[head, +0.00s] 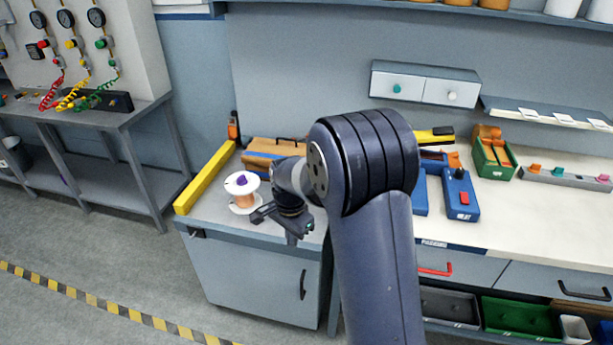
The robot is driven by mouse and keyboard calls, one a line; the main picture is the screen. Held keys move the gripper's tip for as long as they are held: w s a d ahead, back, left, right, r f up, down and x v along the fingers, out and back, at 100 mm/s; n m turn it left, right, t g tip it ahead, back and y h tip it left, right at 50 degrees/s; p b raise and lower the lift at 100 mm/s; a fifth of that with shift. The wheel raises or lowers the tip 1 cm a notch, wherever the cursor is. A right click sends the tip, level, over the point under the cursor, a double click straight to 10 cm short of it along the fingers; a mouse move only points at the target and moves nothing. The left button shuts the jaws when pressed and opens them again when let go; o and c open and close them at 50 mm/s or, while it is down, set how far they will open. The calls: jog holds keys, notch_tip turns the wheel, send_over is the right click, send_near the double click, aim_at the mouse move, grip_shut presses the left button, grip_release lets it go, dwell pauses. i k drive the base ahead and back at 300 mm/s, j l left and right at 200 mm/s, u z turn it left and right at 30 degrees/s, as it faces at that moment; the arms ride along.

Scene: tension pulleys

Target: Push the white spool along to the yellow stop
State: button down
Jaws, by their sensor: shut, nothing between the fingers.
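The white spool (242,184) stands upright on the left part of the bench top. It has white flanges, an orange-brown winding and a purple knob on top. The yellow stop (205,177) is a long bar along the left edge of the bench, a short gap to the left of the spool. My gripper (259,216) is shut and empty, low over the bench at the right of the spool's lower flange. I cannot tell whether it touches the spool. My arm hides the bench behind and to the right of it.
A tan and blue case (272,154) lies behind the spool. Blue boxes (460,195), a green crate (493,158) and a grey rail with knobs (565,178) stand to the right. The bench's front edge (230,228) is close to my gripper. The strip between spool and stop is clear.

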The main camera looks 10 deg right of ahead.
aim_at(244, 201)
jog(key=i+j+z, duration=0.2)
jog(key=z, duration=0.25)
jog(key=i+j+z, duration=0.1)
jog(key=j+z, duration=0.35)
jog(key=i+j+z, duration=0.1)
jog(key=j+z, duration=0.6)
jog(key=z, duration=0.2)
jog(key=j, duration=0.7)
jog(key=k+j+z, duration=0.15)
jog(key=j, duration=1.25)
jog(key=k+z, duration=0.05)
